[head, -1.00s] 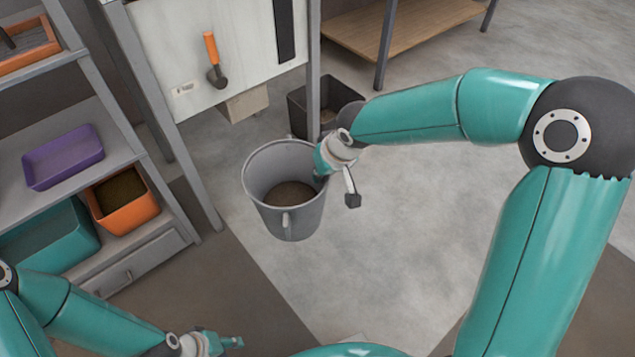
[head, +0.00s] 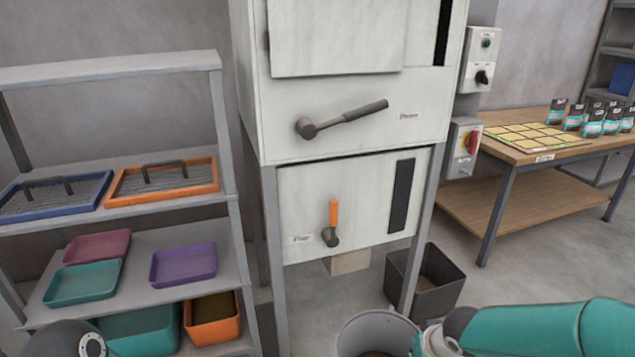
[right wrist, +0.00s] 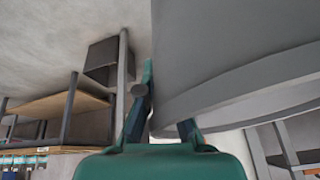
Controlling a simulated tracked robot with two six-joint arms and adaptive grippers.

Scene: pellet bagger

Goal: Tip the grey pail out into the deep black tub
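The grey pail (head: 345,338) shows at the bottom edge of the head view, its lower part cut off, with brown material inside. My right gripper (right wrist: 162,120) has one finger on each side of the pail's rim wall and is shut on it. The pail's grey side (right wrist: 235,60) fills much of the right wrist view. The deep black tub (head: 445,300) stands on the floor just behind and right of the pail, by the machine's leg, with brownish contents. The tub also shows in the right wrist view (right wrist: 102,58). My left gripper is out of the frames.
The machine (head: 290,190) on grey legs rises behind the pail, with a long lever (head: 345,118) and an orange-handled lever (head: 333,215). Shelves (head: 120,225) with trays stand left. A wooden table (head: 545,150) with several bags stands right. Floor right of the tub is clear.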

